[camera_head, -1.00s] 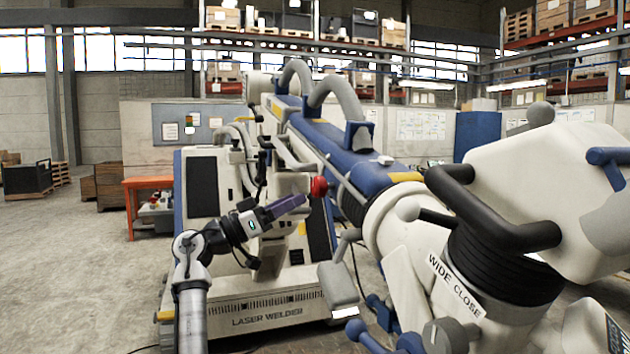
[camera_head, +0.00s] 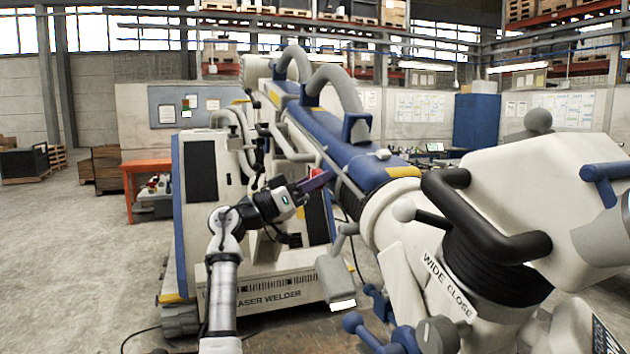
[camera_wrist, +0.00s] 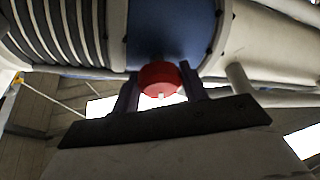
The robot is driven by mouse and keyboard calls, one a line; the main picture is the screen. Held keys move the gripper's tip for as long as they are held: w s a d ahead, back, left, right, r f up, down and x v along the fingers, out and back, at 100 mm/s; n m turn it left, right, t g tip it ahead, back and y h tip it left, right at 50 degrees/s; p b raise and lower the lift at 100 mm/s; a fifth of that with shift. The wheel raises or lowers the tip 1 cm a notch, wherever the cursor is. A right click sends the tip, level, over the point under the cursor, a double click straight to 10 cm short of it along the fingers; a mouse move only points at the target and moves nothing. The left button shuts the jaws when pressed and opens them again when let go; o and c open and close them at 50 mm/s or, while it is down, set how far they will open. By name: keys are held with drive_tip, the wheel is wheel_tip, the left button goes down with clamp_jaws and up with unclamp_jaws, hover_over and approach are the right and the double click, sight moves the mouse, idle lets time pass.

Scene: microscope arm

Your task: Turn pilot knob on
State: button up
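A round red knob (camera_wrist: 160,77) with a small white mark sits on the underside of the machine's blue arm in the wrist view. My gripper (camera_wrist: 161,84) has its two fingers apart, one on each side of the knob; the gaps are small and I cannot tell whether they touch it. In the head view, my gripper (camera_head: 318,181) reaches up and right to the blue arm, its purple fingers at the red knob, which is mostly hidden behind them.
The laser welder (camera_head: 205,250) with its blue boom (camera_head: 345,150) stands close around my gripper. A large white microscope head (camera_head: 540,190) with dark handles is at the right. An orange table (camera_head: 147,167) stands behind at left.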

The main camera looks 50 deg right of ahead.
drive_tip(key=c, duration=0.4)
drive_tip(key=shift+o, duration=0.2)
drive_tip(key=shift+n, duration=0.6)
drive_tip(key=n+t, duration=0.3)
drive_tip(key=n, duration=0.2)
drive_tip(key=shift+h+p, duration=0.3)
drive_tip(key=n+t+p, duration=0.1)
drive_tip(key=n, duration=0.2)
drive_tip(key=n+t+y+p, duration=0.1)
drive_tip(key=n, duration=0.2)
drive_tip(key=shift+r+t, duration=0.1)
drive_tip(key=shift+t, duration=0.2)
drive_tip(key=n+t+y, duration=0.1)
drive_tip(key=n, duration=0.2)
drive_tip(key=shift+n, duration=0.4)
drive_tip(key=n+y, duration=0.1)
drive_tip(key=n, duration=0.3)
drive_tip(key=shift+n+y, duration=0.3)
drive_tip(key=shift+y, duration=0.1)
drive_tip(key=shift+t, duration=0.3)
